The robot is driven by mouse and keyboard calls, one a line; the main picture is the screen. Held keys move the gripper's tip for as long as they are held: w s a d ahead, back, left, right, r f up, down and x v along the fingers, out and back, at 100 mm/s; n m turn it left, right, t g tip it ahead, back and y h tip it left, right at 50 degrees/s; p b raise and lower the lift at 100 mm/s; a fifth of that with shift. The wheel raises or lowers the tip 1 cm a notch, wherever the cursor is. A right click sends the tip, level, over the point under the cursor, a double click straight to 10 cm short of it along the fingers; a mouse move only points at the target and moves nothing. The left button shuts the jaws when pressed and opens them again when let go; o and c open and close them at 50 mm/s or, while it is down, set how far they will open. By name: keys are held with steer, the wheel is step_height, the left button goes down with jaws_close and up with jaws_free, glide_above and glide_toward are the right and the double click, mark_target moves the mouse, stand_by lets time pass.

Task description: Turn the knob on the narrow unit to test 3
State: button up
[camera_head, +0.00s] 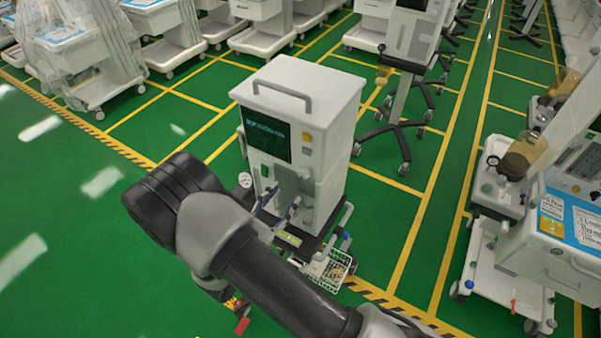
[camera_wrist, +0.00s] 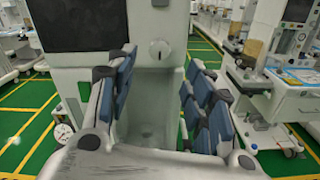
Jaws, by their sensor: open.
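The narrow unit (camera_head: 325,110) is a tall white box with a dark screen (camera_head: 267,136) and a grey top handle. In the wrist view its front (camera_wrist: 178,18) fills the upper middle. A round pale knob (camera_wrist: 160,49) with a small dark mark sits there, right of the screen and above a recess. I cannot read its setting or any label. My gripper (camera_wrist: 160,72) is open, its blue-padded fingers spread either side below the knob, with nothing between them. In the head view my gripper (camera_head: 279,205) is in front of the unit's lower front, partly hidden by my arm.
A yellow button (camera_head: 307,137) and a green button (camera_head: 264,170) are on the unit's front. A gauge (camera_head: 245,180) sticks out at its left, and a wire basket (camera_head: 328,268) is low in front. Another cart (camera_head: 560,245) stands right. Green floor is free at left.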

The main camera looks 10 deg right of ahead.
mark_target(302, 175)
steer(key=p+x, duration=0.1)
steer(key=x, duration=0.9)
steer(key=c, duration=1.1)
